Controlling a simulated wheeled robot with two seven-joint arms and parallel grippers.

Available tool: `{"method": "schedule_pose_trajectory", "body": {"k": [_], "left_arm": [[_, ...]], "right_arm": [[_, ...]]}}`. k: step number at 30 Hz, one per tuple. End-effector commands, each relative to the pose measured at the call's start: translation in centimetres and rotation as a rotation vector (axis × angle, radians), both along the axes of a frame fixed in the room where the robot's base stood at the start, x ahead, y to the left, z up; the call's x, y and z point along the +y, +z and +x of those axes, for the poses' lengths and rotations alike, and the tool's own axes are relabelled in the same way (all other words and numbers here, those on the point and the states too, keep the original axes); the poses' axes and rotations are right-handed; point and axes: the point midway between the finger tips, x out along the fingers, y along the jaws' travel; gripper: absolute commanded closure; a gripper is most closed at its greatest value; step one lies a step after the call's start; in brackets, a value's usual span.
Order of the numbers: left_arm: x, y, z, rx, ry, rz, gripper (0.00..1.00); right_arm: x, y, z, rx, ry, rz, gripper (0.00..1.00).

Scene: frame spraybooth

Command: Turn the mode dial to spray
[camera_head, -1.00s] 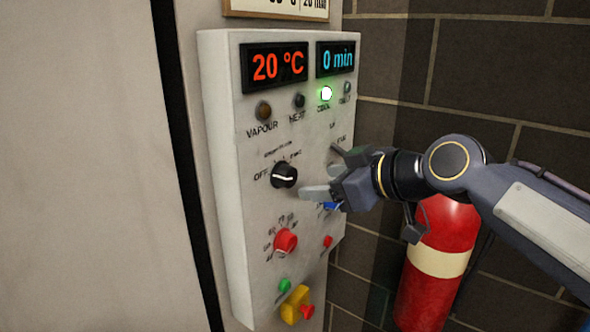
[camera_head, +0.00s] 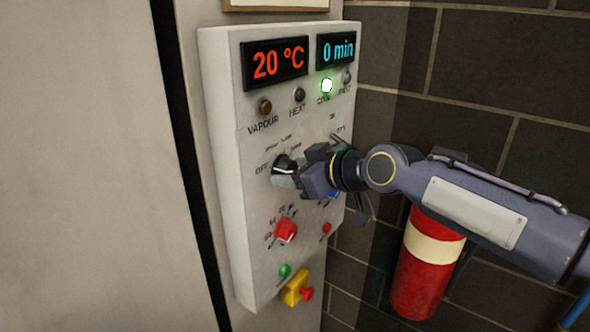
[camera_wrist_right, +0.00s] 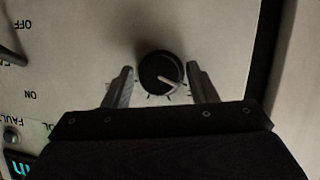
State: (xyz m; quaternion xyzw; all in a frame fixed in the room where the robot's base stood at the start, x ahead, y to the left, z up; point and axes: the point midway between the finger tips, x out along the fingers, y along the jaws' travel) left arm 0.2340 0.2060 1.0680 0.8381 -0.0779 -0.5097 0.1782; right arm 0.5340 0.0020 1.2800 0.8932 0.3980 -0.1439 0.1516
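The mode dial (camera_head: 284,166) is a black round knob with a white pointer line, on the white control panel (camera_head: 225,150). Its left side shows in the head view, beside the OFF mark. My right gripper (camera_head: 284,180) is at the dial and hides part of it. In the right wrist view the dial (camera_wrist_right: 160,72) sits between the two fingertips of my right gripper (camera_wrist_right: 160,80). The fingers are apart, with a gap to the dial on each side. My left gripper is not in view.
Above are a red 20 °C display (camera_head: 275,63), a blue 0 min display (camera_head: 336,50) and a lit green lamp (camera_head: 327,86). Below are a red knob (camera_head: 286,230), a green button (camera_head: 285,271) and a yellow-based red switch (camera_head: 297,289). A fire extinguisher (camera_head: 430,250) stands right.

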Motion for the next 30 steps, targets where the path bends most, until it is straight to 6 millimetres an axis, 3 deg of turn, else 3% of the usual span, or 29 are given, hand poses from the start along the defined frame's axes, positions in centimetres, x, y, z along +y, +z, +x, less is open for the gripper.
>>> {"method": "schedule_pose_trajectory", "body": {"k": [1,7,19,30], "left_arm": [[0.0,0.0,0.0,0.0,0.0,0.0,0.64],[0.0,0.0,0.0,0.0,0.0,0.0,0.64],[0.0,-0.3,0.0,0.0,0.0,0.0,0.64],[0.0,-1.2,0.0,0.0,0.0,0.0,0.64]], "right_arm": [[0.0,0.0,0.0,0.0,0.0,0.0,0.54],[-0.1,0.0,0.0,0.0,-0.001,0.001,0.81],[-0.2,0.0,0.2,0.054,-0.005,0.042,0.81],[-0.3,0.1,0.4,0.278,-0.005,0.208,0.81]]}}
